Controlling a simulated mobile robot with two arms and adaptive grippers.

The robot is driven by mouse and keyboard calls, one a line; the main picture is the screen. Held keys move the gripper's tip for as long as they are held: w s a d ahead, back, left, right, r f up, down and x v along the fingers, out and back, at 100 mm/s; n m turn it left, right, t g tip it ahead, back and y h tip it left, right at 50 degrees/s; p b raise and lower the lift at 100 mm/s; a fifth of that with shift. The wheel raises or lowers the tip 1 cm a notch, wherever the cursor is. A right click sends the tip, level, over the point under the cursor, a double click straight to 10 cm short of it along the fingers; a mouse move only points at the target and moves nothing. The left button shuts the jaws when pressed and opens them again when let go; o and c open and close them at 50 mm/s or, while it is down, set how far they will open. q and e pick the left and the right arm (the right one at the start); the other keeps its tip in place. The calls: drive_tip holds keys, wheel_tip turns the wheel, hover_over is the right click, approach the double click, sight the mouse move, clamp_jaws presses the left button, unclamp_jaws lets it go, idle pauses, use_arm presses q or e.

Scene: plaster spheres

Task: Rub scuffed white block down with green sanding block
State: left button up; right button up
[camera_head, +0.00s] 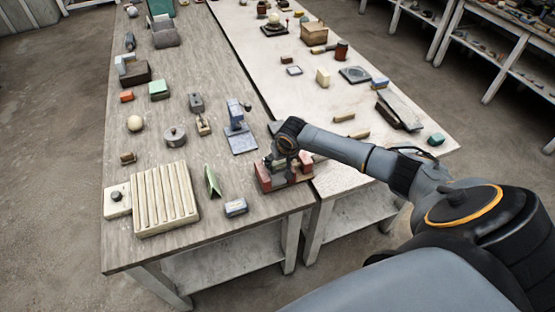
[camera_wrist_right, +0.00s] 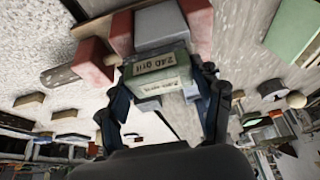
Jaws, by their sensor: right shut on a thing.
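My right gripper (camera_head: 284,162) is over the red holder (camera_head: 267,182) near the front of the grey table. In the right wrist view, my right gripper (camera_wrist_right: 162,85) is shut on the green sanding block (camera_wrist_right: 158,72), whose label reads "240 grit". A pale block (camera_wrist_right: 158,28), likely the scuffed white block, lies just beyond it between the red parts of the holder (camera_wrist_right: 92,62). The green block overlaps the pale one in that view; I cannot tell whether they touch. The gripper hides most of both in the head view. My left gripper is not in view.
A ridged cream board (camera_head: 165,200), a green folded piece (camera_head: 213,182) and a grey block (camera_head: 236,207) lie left of the holder. A blue-grey stand (camera_head: 240,138) is behind it. The pale table (camera_head: 330,180) adjoins on the right.

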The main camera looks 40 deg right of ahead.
drive_tip(key=shift+s+d+f, duration=0.15)
drive_tip(key=shift+d, duration=0.3)
drive_tip(key=shift+a, duration=0.1)
drive_tip(key=shift+w+a, duration=0.25)
drive_tip(key=shift+a, duration=0.8)
drive_tip(key=shift+w+a, duration=0.2)
drive_tip(key=shift+a, duration=0.8)
idle(0.6)
drive_tip(key=shift+s+d+r, duration=0.2)
drive_tip(key=shift+d+r, duration=0.6)
drive_tip(key=shift+d, duration=0.3)
drive_tip(key=shift+r, duration=1.25)
